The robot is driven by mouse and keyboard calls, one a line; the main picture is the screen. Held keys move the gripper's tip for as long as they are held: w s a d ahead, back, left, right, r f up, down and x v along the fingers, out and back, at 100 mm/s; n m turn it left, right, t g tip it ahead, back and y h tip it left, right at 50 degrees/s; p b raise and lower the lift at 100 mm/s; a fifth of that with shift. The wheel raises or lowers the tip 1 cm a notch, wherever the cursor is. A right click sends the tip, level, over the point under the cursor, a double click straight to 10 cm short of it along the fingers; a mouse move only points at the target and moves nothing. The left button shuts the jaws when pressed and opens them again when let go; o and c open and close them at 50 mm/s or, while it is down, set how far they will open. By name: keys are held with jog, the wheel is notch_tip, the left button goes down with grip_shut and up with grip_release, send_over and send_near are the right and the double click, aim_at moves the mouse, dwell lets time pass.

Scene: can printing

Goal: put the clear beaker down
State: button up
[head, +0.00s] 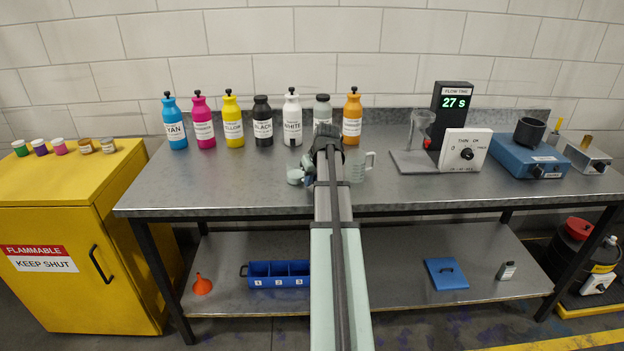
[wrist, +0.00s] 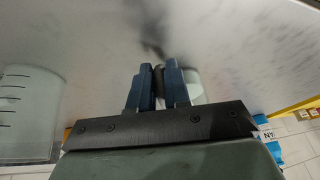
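My gripper (head: 312,170) is low over the middle of the grey bench. In the wrist view its two blue fingers (wrist: 158,85) are close together on a narrow dark piece, which looks like a handle. A small pale, clear-looking beaker (head: 295,176) is beside the gripper on its left in the head view. It also shows partly behind a finger in the wrist view (wrist: 194,86). Whether its base touches the bench is unclear. A larger clear graduated beaker (head: 361,165) with a handle stands right of the arm; it also shows in the wrist view (wrist: 28,112).
Several coloured bottles (head: 233,118) line the back of the bench (head: 235,185). The bench front left is clear.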

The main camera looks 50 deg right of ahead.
jog(key=o, duration=0.4)
jog(key=v, duration=1.2)
jog(key=shift+r, duration=0.1)
dwell(0.5)
